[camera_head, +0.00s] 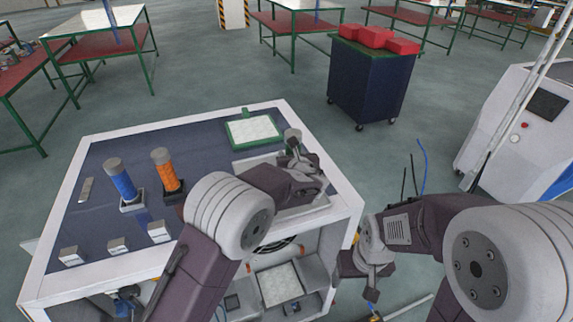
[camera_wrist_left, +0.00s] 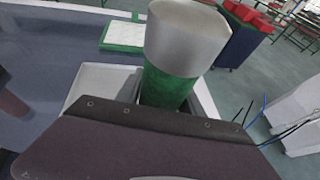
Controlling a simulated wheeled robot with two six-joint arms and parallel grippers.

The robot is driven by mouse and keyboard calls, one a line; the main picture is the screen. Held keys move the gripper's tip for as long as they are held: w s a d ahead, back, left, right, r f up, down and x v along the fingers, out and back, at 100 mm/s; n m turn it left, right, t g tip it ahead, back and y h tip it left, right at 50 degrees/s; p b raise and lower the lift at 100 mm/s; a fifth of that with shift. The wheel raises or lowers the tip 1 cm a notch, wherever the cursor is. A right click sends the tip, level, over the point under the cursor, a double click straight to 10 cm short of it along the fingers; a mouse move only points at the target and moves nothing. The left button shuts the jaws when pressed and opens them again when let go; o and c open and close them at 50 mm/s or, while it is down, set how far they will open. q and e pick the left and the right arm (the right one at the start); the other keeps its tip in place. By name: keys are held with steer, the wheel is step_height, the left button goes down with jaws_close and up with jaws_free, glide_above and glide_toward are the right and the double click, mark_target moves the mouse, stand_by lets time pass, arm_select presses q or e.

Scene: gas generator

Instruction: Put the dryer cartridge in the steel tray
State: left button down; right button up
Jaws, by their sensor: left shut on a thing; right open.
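My left gripper (camera_head: 298,160) is shut on a green cartridge with a grey cap, which fills the middle of the left wrist view (camera_wrist_left: 172,85). In the head view only its grey cap (camera_head: 292,136) shows clearly; the gripper hides the rest. I take it for the dryer cartridge, though no label shows. The pale steel tray (camera_head: 243,166) lies beneath and around the left gripper, partly covered by my arm; its left part shows in the left wrist view (camera_wrist_left: 98,84). Whether the cartridge touches the tray is hidden. My right gripper (camera_head: 371,292) is open beside the bench's right side.
A blue cartridge (camera_head: 122,182) and an orange cartridge (camera_head: 167,172) stand in holders left on the bench top (camera_head: 110,225). A green-rimmed tray with a white pad (camera_head: 253,130) lies behind the steel tray. Several small pale blocks line the front. Open compartments are below.

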arm_select(q)
steer(key=f, duration=0.3)
steer(key=f+p, duration=0.1)
steer(key=shift+w+a+f, duration=0.15)
steer(key=shift+a+f, duration=0.05)
steer(key=shift+a, duration=0.2)
steer(key=shift+w+f, duration=0.2)
steer(key=shift+w, duration=0.05)
steer(key=shift+f, duration=0.1)
steer(key=c, duration=0.7)
jaws_free()
steer(key=shift+s, duration=0.15)
steer(key=shift+c, duration=0.2)
